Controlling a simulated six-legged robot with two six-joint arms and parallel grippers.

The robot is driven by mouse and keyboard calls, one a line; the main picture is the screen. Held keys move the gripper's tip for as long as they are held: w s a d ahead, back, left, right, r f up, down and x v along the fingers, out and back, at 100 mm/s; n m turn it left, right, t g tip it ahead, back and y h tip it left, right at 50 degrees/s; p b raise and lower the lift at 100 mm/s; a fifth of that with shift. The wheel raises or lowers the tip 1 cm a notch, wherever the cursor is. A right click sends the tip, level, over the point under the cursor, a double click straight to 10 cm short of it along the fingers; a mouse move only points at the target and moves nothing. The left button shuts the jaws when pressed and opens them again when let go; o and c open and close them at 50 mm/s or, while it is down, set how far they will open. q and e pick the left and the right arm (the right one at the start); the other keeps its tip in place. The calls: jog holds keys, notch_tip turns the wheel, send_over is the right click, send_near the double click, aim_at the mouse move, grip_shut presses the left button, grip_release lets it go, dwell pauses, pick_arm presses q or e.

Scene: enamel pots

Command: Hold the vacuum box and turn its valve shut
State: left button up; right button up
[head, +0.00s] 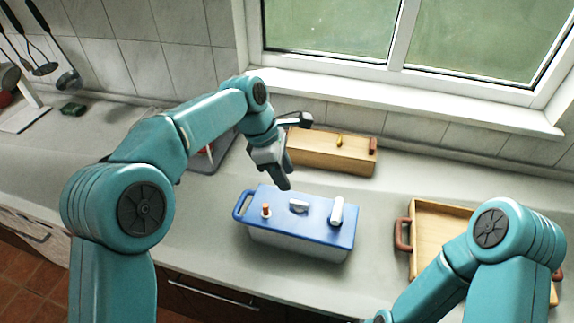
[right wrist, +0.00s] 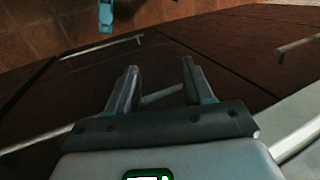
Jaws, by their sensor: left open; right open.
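The vacuum box (head: 285,240) stands on the counter in the middle of the head view, with a blue lid and a pale body. A blue loop handle is at its left end. I cannot tell for certain which is the valve. My left gripper (head: 284,184) is above the lid's back edge, pointing down, open and empty. My right gripper (right wrist: 160,88) is open and empty in the right wrist view, over the cabinet fronts.
A wooden tray (head: 418,213) with reddish handles lies to the right, partly behind my right arm. A long wooden box (head: 318,152) stands at the back near the wall. A green block (head: 72,109) and hanging utensils (head: 66,78) are at the left.

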jog(key=s+a+r+m+g, duration=0.2)
jog(key=a+r+m+g, duration=0.1)
jog(key=a+r+m, duration=0.2)
jog(key=w+a+r, duration=0.1)
jog(key=w+r, duration=0.2)
jog(key=w, duration=0.1)
jog(key=w+a+r+n, duration=0.1)
jog(key=w+a+r, duration=0.1)
jog(key=w+r, duration=0.1)
jog(key=w+a+r+n+h, duration=0.1)
jog(key=w+a+r, duration=0.1)
jog(key=w+r, duration=0.1)
jog(key=shift+w+a+r, duration=0.1)
jog(key=shift+w, duration=0.35)
jog(key=shift+w+a+r, duration=0.1)
jog(key=shift+w, duration=0.35)
jog(key=w+d+r+n+t, duration=0.1)
jog(key=w+r+n, duration=0.1)
jog(key=w+r, duration=0.55)
notch_tip(320, 180, up, 16)
jog(key=t+h, duration=0.2)
jog(key=h, duration=0.1)
send_over(338, 208)
jog(key=shift+n, duration=0.3)
notch_tip(338, 208, down, 15)
jog(key=shift+f, duration=0.1)
